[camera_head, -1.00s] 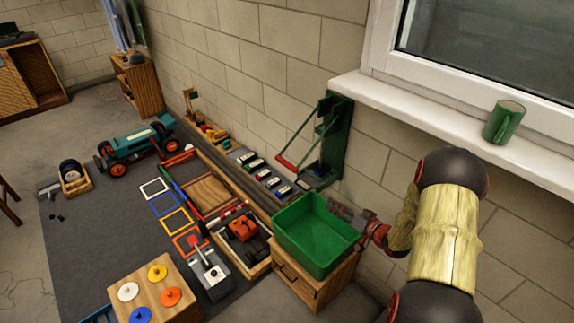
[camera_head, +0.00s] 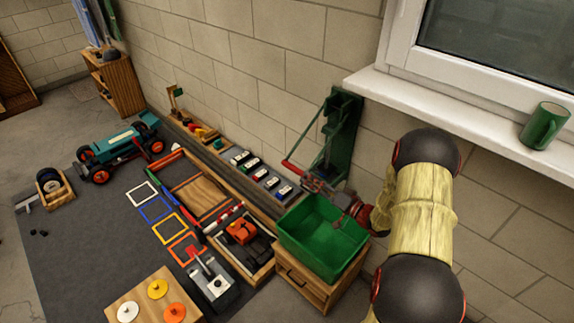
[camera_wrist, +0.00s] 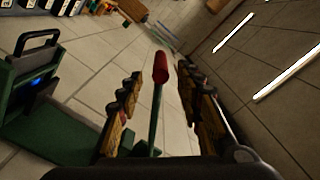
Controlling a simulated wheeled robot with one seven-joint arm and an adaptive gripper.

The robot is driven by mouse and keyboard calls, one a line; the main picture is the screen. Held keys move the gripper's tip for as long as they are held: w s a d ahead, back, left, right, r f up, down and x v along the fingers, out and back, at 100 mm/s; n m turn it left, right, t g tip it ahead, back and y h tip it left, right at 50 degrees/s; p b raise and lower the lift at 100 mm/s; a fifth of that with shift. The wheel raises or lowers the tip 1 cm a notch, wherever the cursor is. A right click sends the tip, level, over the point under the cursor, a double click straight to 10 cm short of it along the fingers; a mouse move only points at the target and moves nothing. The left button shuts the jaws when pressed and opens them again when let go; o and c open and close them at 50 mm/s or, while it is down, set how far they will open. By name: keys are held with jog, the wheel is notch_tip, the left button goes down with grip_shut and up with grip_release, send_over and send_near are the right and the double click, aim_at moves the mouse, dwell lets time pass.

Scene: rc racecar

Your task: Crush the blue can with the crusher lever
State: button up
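The green can crusher (camera_head: 345,125) is fixed upright on the wall behind the green bin. Its lever is a thin green bar ending in a red handle (camera_head: 291,166). In the wrist view, the red handle (camera_wrist: 160,68) and its bar show between the two fingers of my gripper (camera_wrist: 158,90), with gaps on both sides. The fingers are apart and not closed on it. In the head view my gripper (camera_head: 313,184) is just right of and below the handle. A small blue patch (camera_wrist: 38,80) shows in the crusher at the left; I cannot tell whether it is the can.
The window sill (camera_head: 450,118) with a green mug (camera_head: 544,125) is above right. A row of small blocks (camera_head: 262,174) lies along the wall to the left.

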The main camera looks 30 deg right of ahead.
aim_at(296, 170)
jog(key=b+x, duration=0.1)
jog(key=x, duration=0.5)
jog(key=shift+w+f+b, duration=0.1)
jog(key=shift+w+b, duration=0.1)
jog(key=shift+b, duration=0.2)
jog(key=shift+x, duration=0.8)
jog(key=shift+c, duration=1.4)
grip_shut()
